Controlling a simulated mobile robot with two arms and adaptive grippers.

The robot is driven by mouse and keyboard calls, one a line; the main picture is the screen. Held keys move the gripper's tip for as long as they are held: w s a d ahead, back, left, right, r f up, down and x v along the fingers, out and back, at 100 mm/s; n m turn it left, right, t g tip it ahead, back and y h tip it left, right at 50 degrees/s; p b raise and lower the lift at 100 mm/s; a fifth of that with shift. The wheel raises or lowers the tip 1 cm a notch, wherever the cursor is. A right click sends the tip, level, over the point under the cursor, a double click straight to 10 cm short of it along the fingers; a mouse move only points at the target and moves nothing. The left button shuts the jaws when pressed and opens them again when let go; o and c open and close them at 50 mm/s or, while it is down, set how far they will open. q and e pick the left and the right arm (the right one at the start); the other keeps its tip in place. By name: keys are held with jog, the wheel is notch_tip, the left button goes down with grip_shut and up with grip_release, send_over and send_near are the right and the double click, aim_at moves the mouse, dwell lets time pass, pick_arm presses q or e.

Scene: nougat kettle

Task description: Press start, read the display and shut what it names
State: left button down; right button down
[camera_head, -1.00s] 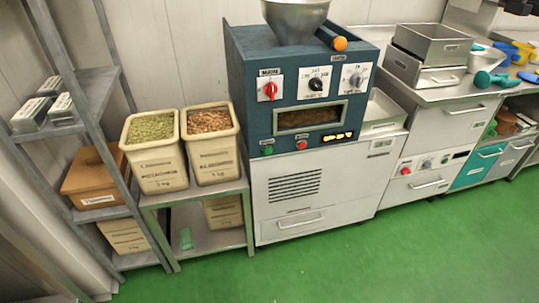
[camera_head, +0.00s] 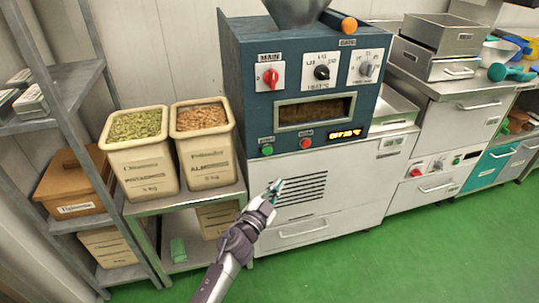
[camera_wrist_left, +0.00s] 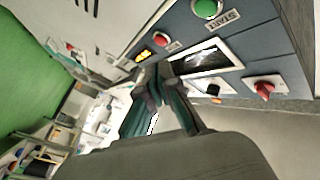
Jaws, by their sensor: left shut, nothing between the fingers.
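The blue machine (camera_head: 234,72) stands in the middle of the head view. Its green start button (camera_head: 267,150) is at the lower left of the panel, with a red button (camera_head: 306,143) to the right. The lit orange display (camera_head: 347,134) is too small to read surely. Above are a red main switch (camera_head: 268,76), a black dial (camera_head: 322,73) and a grey dial (camera_head: 366,69). My left gripper (camera_head: 277,186) is shut and empty, below the start button and apart from it, before the vent grille. The start button (camera_wrist_left: 205,9) also shows in the left wrist view. My right gripper is not in view.
Two bins, one of green pistachios (camera_head: 140,163) and one of almonds (camera_head: 206,150), stand on a metal table left of the machine. A metal shelf (camera_head: 75,75) is further left. A steel counter (camera_head: 455,90) with trays is at right. The green floor (camera_head: 400,260) in front is clear.

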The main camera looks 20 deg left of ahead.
aim_at(268, 151)
pick_arm(q)
jog(key=shift+w+d+r+t, duration=0.1)
jog(key=shift+w+r+t, duration=0.1)
jog(key=shift+r, duration=0.4)
jog(key=shift+w+r+t, duration=0.1)
jog(key=shift+w+r, duration=0.05)
jog(key=shift+r, duration=0.45)
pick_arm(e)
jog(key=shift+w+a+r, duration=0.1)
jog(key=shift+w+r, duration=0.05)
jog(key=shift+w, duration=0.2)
